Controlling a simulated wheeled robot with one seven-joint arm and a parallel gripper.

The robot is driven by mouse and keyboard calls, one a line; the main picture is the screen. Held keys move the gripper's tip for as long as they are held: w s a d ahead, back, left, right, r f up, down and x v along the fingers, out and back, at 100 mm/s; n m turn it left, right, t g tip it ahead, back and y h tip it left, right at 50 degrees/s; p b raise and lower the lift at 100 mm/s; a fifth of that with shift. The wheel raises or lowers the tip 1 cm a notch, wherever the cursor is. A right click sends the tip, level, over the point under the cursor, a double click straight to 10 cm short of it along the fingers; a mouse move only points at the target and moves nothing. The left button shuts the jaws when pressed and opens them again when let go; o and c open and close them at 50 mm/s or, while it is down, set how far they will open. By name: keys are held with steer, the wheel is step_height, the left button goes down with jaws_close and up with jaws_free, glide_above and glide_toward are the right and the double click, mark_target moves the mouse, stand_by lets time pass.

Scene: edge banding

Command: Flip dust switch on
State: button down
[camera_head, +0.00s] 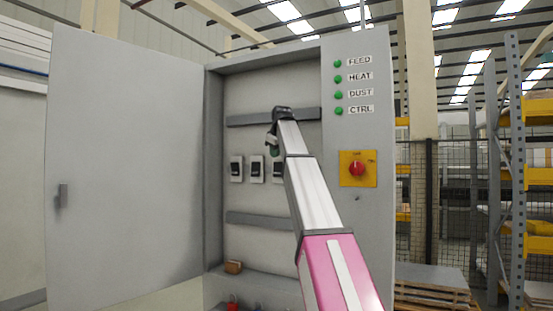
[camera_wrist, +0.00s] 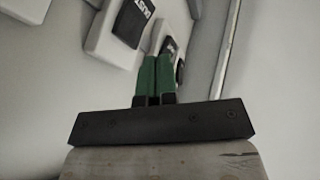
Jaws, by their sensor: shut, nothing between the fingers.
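The open grey cabinet shows a row of white switch modules with black faces. The left switch (camera_head: 236,169) and middle switch (camera_head: 257,170) are clear in the head view; my arm partly covers the right part of the row. In the wrist view a tilted white module (camera_wrist: 98,38) with a black face bears a label that seems to read DUST (camera_wrist: 148,9). My gripper (camera_head: 273,146) is inside the cabinet, in front of the row's right part. Its green fingers (camera_wrist: 155,62) are shut and empty, close to another black-faced module (camera_wrist: 169,46). Contact and lever positions cannot be told.
The cabinet door (camera_head: 125,165) stands open at the left. The right panel has green lamps labelled FEED, HEAT, DUST and CTRL, with a red button (camera_head: 357,168) on a yellow plate below. A small brown block (camera_head: 233,267) lies low in the cabinet.

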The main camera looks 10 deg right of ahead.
steer(key=w+v, duration=0.1)
steer(key=v, duration=0.6)
steer(key=shift+d+r, duration=0.4)
steer(key=shift+r, duration=0.35)
steer(key=shift+s, duration=0.15)
